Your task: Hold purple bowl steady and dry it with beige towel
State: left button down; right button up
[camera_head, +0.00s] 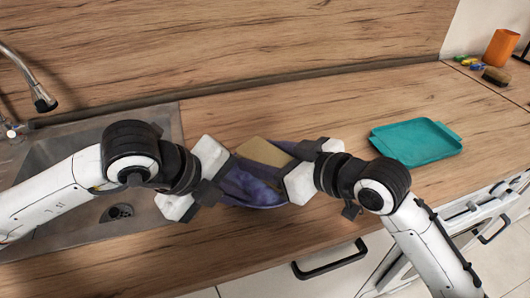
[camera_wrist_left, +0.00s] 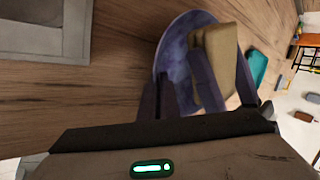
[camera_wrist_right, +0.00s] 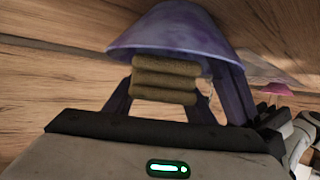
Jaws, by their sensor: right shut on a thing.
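The purple bowl (camera_head: 250,187) lies between my two grippers near the counter's front edge. It appears tilted in the head view, and the grippers partly hide it. The folded beige towel (camera_head: 264,151) is at the bowl's back side. My right gripper (camera_wrist_right: 170,85) is shut on the towel (camera_wrist_right: 166,78), with the bowl (camera_wrist_right: 170,30) close behind it. My left gripper (camera_wrist_left: 188,75) has its fingers apart at the bowl (camera_wrist_left: 174,50). The towel shows beside its right finger in the left wrist view (camera_wrist_left: 222,50). Whether the left fingers touch the bowl is unclear.
A metal sink (camera_head: 60,150) with a tap (camera_head: 40,98) is at the left. A teal tray (camera_head: 415,142) lies to the right on the wooden counter. The counter behind the bowl is clear.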

jog(key=shift+s+a, duration=0.35)
jog(key=shift+w+d+f, duration=0.1)
jog(key=shift+w+d, duration=0.85)
jog(key=shift+d, duration=0.05)
jog(key=shift+s+a, duration=0.95)
jog(key=shift+a, duration=0.05)
dwell(0.4)
jog(key=shift+d, duration=0.1)
jog(key=shift+w+d, duration=0.9)
jog(key=shift+w, duration=0.05)
jog(key=shift+s+a, duration=0.95)
jog(key=shift+a, duration=0.05)
